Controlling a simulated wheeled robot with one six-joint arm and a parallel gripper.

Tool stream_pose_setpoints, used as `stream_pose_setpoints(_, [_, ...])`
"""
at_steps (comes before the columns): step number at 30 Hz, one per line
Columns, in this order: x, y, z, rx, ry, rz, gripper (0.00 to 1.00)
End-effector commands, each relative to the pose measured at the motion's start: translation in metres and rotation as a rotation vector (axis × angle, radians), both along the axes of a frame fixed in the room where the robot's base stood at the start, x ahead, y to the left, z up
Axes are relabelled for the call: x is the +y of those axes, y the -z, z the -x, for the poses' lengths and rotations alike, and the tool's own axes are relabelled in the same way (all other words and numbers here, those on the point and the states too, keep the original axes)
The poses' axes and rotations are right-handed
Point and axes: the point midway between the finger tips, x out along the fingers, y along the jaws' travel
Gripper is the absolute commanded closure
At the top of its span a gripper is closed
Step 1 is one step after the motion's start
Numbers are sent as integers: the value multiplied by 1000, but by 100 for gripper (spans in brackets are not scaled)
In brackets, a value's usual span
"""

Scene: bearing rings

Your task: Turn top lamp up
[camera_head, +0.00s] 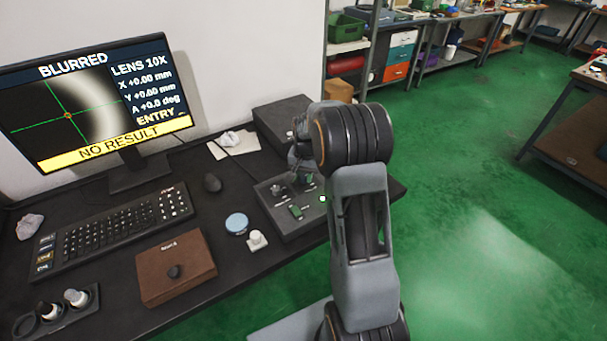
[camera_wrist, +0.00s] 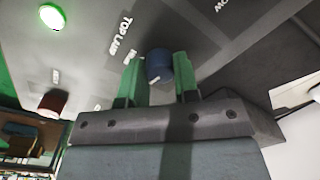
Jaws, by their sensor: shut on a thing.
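The top lamp knob (camera_wrist: 158,64) is a small dark blue knob on a grey control panel, beside the printed words TOP LAMP in the wrist view. My gripper (camera_wrist: 160,80) has its green fingers on either side of the knob, shut on it. In the head view, my gripper (camera_head: 300,160) is over the control box (camera_head: 283,226) at the right of the desk; my arm hides part of it and the knob. The monitor (camera_head: 90,95) reads BLURRED and NO RESULT, with a pale blurred ring arc.
A lit green button (camera_wrist: 52,17) and a dark red control (camera_wrist: 54,103) are on the panel. Green floor is clear at right.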

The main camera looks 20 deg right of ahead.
Motion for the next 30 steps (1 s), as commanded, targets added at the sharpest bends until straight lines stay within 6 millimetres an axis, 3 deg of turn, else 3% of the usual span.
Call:
stream_pose_setpoints(20, [0, 0, 0, -1, 55, 1, 95])
stream_pose_setpoints(21, [0, 0, 0, -1, 55, 1, 69])
stream_pose_setpoints(28, [0, 0, 0, -1, 54, 1, 47])
stream_pose_setpoints(30, [0, 0, 0, -1, 54, 1, 46])
